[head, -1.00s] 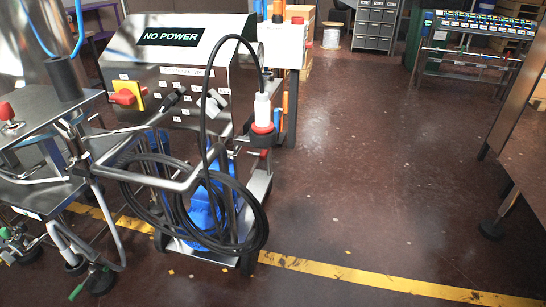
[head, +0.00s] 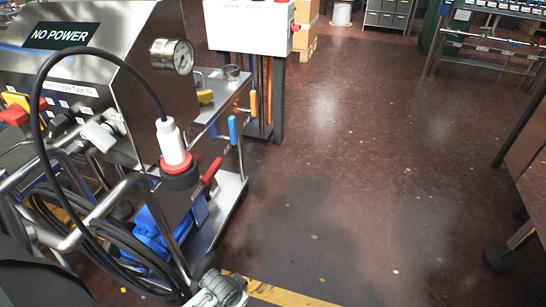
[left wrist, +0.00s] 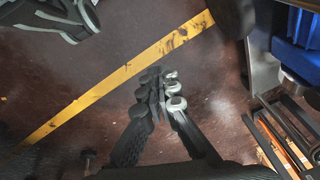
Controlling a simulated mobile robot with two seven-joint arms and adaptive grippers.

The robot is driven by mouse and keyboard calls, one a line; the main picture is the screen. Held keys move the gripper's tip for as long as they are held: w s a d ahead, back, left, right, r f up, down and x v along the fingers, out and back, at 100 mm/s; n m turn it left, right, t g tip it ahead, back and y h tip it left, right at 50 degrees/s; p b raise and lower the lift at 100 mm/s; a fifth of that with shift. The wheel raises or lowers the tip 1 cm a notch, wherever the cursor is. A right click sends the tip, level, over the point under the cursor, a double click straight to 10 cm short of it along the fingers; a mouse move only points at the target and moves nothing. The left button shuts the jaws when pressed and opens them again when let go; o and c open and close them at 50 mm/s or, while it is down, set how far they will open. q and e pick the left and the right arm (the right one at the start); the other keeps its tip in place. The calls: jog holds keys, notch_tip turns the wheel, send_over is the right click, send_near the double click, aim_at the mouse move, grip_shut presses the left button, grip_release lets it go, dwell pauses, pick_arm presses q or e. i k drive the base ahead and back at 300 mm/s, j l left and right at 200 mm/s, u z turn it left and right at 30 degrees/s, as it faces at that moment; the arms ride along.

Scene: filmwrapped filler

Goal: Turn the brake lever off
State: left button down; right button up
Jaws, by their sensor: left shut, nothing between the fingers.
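The metal machine cart (head: 112,50) fills the left of the head view, with a "NO POWER" display on top. Levers with a red handle (head: 211,170), a blue handle (head: 233,130) and an orange handle (head: 253,104) stand along its right side. I cannot tell which, if any, is the brake lever. My left gripper (head: 224,291) is low at the bottom edge, by the cart's lower corner. In the left wrist view its fingers (left wrist: 162,92) are together and empty, above the floor and apart from the cart parts at the right. My right gripper is not in view.
A black cable (head: 45,100) loops from a white and red plug (head: 174,150) at the cart's side. A yellow floor line (head: 285,296) runs past the cart, also in the left wrist view (left wrist: 115,80). The floor right of the cart is open. A table (head: 530,190) stands at the right edge.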

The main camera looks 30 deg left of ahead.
aim_at(206, 180)
jog(key=i+l+u, duration=0.1)
jog(key=i+u, duration=0.35)
jog(key=i+l+u, duration=0.25)
jog(key=i+u, duration=0.2)
jog(key=i+l+u, duration=0.3)
jog(key=u, duration=0.15)
jog(key=i+l+u, duration=0.25)
jog(key=l+u, duration=0.2)
jog(key=l, duration=0.1)
